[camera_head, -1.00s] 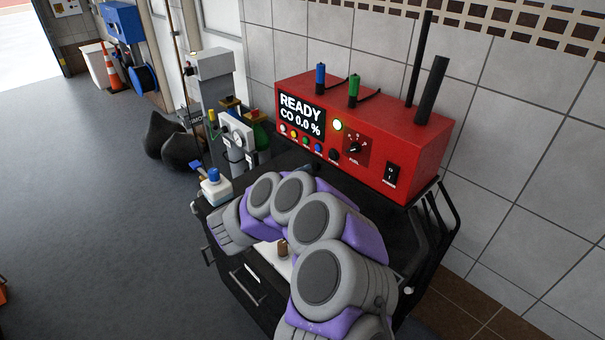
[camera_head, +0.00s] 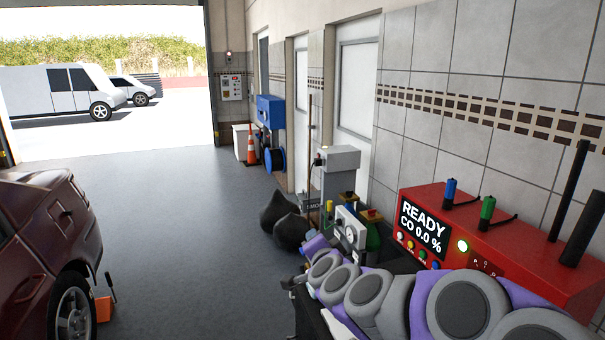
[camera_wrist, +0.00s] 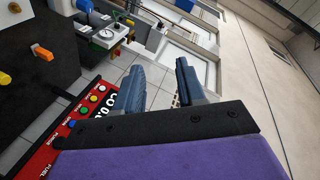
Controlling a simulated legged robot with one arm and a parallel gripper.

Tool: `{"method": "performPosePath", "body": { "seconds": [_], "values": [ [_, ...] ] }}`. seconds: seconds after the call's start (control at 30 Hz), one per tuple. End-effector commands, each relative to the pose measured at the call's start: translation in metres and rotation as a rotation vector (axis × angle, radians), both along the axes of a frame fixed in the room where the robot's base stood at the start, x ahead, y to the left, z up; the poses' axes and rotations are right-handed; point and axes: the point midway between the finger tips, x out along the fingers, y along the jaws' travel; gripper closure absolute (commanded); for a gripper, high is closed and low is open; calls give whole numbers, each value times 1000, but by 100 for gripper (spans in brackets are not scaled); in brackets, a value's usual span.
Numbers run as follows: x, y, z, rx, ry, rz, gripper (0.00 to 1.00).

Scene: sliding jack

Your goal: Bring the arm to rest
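My arm, grey and purple, reaches across the lower right of the head view, in front of the red analyser. My gripper (camera_wrist: 160,88) shows in the wrist view as two blue-grey fingers standing apart with a clear gap. Nothing is between them; tiles and a door show beyond. In the head view the gripper itself cannot be made out at the far end of the arm. The red analyser (camera_head: 500,248) reads READY, CO 0.0 %; part of its front (camera_wrist: 62,140) shows at the lower left of the wrist view.
A grey post unit (camera_head: 338,165), gauge unit (camera_head: 349,228) and dark bags (camera_head: 283,222) stand beyond the arm. A dark red car (camera_head: 45,240) with an orange jack (camera_head: 104,308) is at left. The grey floor (camera_head: 190,250) between is clear, up to the open doorway.

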Motion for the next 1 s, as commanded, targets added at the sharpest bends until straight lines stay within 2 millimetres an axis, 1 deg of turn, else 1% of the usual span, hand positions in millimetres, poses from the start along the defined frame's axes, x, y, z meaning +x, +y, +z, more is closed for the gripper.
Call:
{"method": "performPosePath", "body": {
  "seconds": [0.03, 0.07, 0.1, 0.17, 0.2, 0.27, 0.3, 0.37, 0.4, 0.47, 0.5, 0.57, 0.6, 0.67, 0.7, 0.77, 0.8, 0.9, 1.0],
  "values": [
    [-15, 12, 4, -32, 19, 77, 61],
    [-25, 20, 4, -52, 39, 130, 61],
    [-40, 30, 3, -82, 66, 196, 61],
    [-63, 41, -3, -131, 112, 287, 61],
    [-79, 48, -8, -168, 146, 347, 61],
    [-105, 52, -16, -221, 200, 426, 61],
    [-123, 53, -24, -259, 244, 476, 61],
    [-152, 52, -37, -317, 313, 545, 61],
    [-171, 48, -45, -357, 362, 586, 61],
    [-202, 40, -61, -414, 449, 644, 61],
    [-223, 32, -71, -451, 508, 676, 61],
    [-255, 18, -84, -503, 602, 718, 61],
    [-276, 6, -93, -536, 671, 739, 61],
    [-309, -12, -104, -579, 774, 767, 61],
    [-331, -25, -110, -602, 848, 778, 61],
    [-363, -44, -118, -629, 955, 793, 61],
    [-384, -56, -122, -643, 1023, 799, 61],
    [-426, -80, -126, -659, 1162, 803, 61],
    [-453, -94, -127, -662, 1257, 801, 61]
  ]
}}
